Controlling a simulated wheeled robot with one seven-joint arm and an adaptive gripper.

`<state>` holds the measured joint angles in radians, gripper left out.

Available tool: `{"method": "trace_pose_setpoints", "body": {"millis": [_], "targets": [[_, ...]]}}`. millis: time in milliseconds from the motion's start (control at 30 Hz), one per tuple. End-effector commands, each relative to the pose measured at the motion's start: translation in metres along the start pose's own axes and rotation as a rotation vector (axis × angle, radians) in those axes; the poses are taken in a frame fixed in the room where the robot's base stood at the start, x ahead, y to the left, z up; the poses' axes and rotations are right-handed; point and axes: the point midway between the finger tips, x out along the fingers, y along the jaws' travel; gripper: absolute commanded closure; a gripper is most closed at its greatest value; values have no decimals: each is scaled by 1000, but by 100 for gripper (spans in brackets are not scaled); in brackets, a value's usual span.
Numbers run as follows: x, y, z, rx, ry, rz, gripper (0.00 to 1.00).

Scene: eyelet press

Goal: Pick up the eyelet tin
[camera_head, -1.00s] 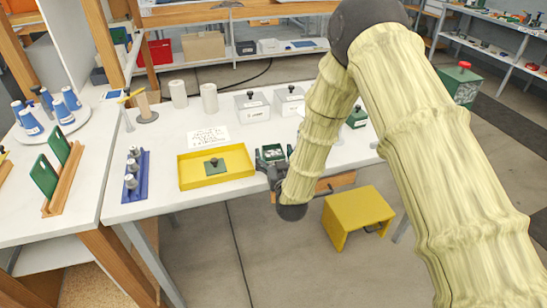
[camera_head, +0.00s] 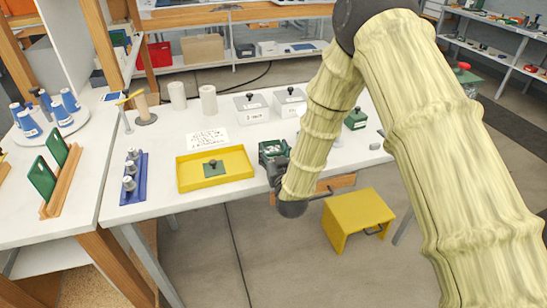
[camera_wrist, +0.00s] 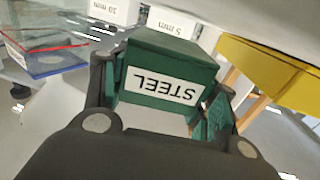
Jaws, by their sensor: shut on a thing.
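The eyelet tin is a small open green tin (camera_head: 273,147) with pale bits inside, near the table's front edge in the head view. In the wrist view the green tin (camera_wrist: 165,60) fills the space between the fingers, its white STEEL label upside down. My gripper (camera_head: 270,162) is shut on the tin, one finger on each side; it also shows in the wrist view (camera_wrist: 165,112). Whether the tin's underside is clear of the table cannot be told. My arm hides part of the table to its right.
A yellow tray (camera_head: 188,186) with a green plate stands just left of the tin. A blue rack (camera_head: 136,190) is further left. White lidded boxes (camera_head: 252,112) stand behind, and a green lidded tin (camera_head: 356,121) is right of my arm. A yellow stool (camera_head: 360,212) stands on the floor.

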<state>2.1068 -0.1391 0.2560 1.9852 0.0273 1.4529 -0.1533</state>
Motion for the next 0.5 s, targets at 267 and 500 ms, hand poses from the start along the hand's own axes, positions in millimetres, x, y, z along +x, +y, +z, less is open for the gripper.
{"method": "trace_pose_setpoints", "body": {"millis": [267, 500], "targets": [[-40, -6, -14, 0, -2, 0, 71], [-97, -13, -19, 0, -2, -1, 71]]}}
